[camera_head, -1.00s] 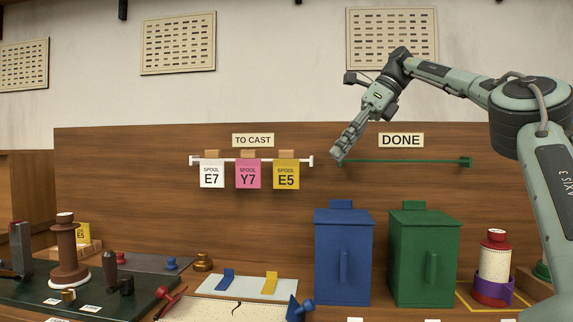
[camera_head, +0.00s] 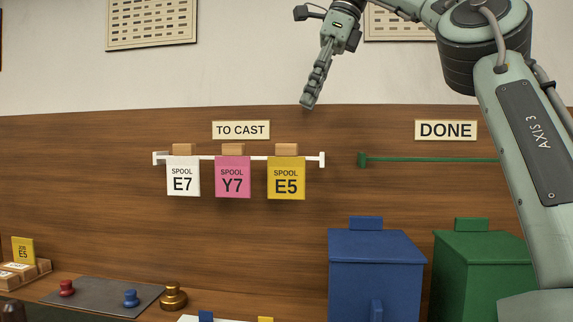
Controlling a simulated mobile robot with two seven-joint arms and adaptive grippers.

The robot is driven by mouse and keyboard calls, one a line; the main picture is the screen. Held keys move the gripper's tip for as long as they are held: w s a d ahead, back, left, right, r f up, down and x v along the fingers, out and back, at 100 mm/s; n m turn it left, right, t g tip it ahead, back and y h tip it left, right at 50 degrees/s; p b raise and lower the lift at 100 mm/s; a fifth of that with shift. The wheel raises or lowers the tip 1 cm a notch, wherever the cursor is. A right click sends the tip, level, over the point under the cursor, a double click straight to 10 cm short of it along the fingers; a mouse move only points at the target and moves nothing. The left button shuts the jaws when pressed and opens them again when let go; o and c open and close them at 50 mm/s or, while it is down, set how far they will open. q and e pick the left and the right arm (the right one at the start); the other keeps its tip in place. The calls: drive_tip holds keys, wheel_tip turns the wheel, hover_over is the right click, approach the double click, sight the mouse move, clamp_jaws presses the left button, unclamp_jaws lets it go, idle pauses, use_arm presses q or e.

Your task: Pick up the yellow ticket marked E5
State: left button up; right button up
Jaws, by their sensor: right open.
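The yellow ticket marked E5 (camera_head: 286,190) hangs at the right end of the white rail (camera_head: 207,157) under the TO CAST sign (camera_head: 241,130). A pink ticket Y7 (camera_head: 233,190) and a white ticket E7 (camera_head: 183,188) hang to its left on the same rail. My right gripper (camera_head: 308,103) is above and slightly right of the E5 ticket, pointing down, apart from it and holding nothing visible. Its fingers show nearly edge-on. My left gripper is not in view.
A green rail (camera_head: 430,160) runs under the DONE sign (camera_head: 446,130) at right, partly behind my right arm. A blue bin (camera_head: 375,265) and a green bin (camera_head: 475,270) stand below. Another yellow card (camera_head: 23,250) stands at lower left. The wall around the hanging tickets is clear.

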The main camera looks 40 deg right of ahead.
sight(287, 147)
drive_tip(key=x, duration=0.6)
drive_tip(key=shift+a+f, duration=0.15)
drive_tip(key=shift+w+d+x, duration=0.1)
drive_tip(key=shift+w+x, duration=0.1)
drive_tip(key=shift+x, duration=1.15)
drive_tip(key=shift+w+d+x, duration=0.1)
drive_tip(key=shift+w+x, duration=0.05)
drive_tip(key=shift+x, duration=1.2)
clamp_jaws()
